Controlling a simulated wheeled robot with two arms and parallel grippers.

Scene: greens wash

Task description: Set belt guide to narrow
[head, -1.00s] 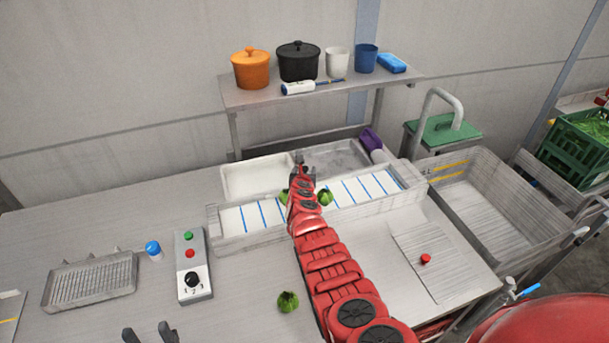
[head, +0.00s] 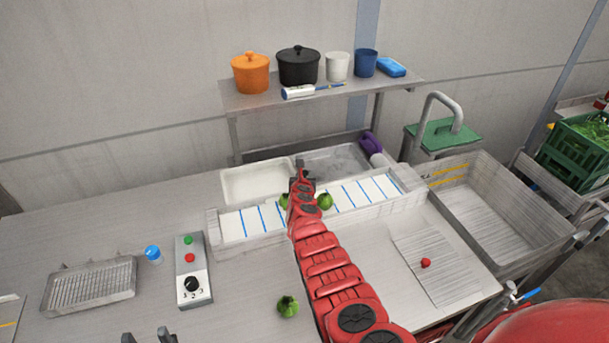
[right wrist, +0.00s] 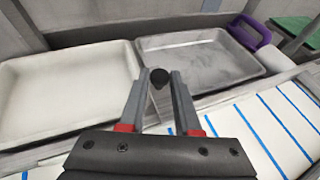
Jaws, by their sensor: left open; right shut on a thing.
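The white belt (head: 348,196) with blue cross lines runs in a low grey frame across the back of the table. My right gripper (head: 302,170) reaches over it to its far side. In the right wrist view its fingers are shut on a small black knob (right wrist: 159,78) on a thin pale stem, which I take for the belt guide's handle. The rest of the guide is hidden behind my gripper and arm. My left gripper (head: 150,338) is open and empty at the bottom edge, only its fingertips showing.
Green vegetables (head: 325,201) sit on the belt beside my right arm; another (head: 288,306) lies on the table. A white tray (head: 250,182) and a grey tray (head: 340,165) stand behind the belt. A control box (head: 193,270) and wire rack (head: 90,286) are at left.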

